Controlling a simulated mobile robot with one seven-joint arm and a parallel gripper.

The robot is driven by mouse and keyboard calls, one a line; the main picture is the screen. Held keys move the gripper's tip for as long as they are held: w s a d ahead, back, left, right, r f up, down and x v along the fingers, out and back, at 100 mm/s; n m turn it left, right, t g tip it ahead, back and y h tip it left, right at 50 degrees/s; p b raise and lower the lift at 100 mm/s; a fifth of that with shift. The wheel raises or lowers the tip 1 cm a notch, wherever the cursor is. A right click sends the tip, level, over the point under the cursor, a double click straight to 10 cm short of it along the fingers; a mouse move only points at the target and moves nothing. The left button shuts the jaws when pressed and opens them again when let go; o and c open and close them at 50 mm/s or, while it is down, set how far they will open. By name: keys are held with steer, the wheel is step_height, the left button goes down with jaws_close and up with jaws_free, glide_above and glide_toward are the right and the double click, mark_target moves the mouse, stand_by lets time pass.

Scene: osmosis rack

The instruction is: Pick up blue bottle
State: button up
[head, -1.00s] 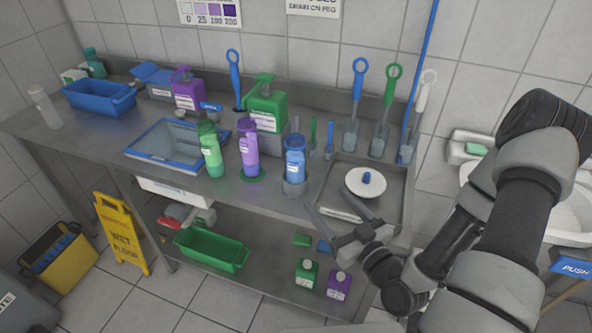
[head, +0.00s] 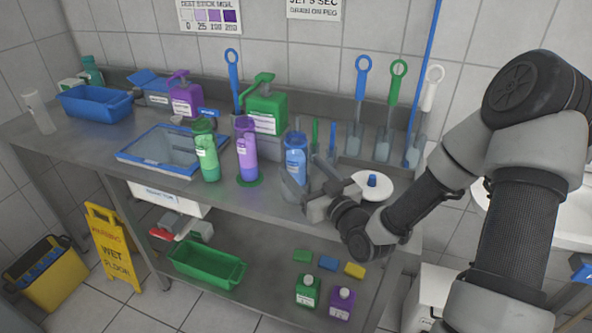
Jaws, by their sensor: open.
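The blue bottle (head: 295,157) stands upright on the metal counter (head: 80,150), to the right of a purple bottle (head: 246,150) and a green bottle (head: 206,152). My gripper (head: 303,183) is open, with its fingers at the lower part of the blue bottle. One finger shows at its lower left and the other at its right. The near finger overlaps the bottle's base in the picture, so I cannot tell whether they touch.
A white disc with a blue knob (head: 372,186) sits right of my gripper. Green (head: 266,108) and purple (head: 186,98) pump jugs stand behind the bottles. A blue-framed tray (head: 170,150) lies left.

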steer(key=shift+x, duration=1.25)
steer(key=c, duration=1.2)
steer(key=shift+c, duration=0.2)
steer(key=shift+r, duration=0.1)
step_height(320, 180, up, 10)
steer(key=p, duration=0.1)
steer(key=shift+p, duration=0.35)
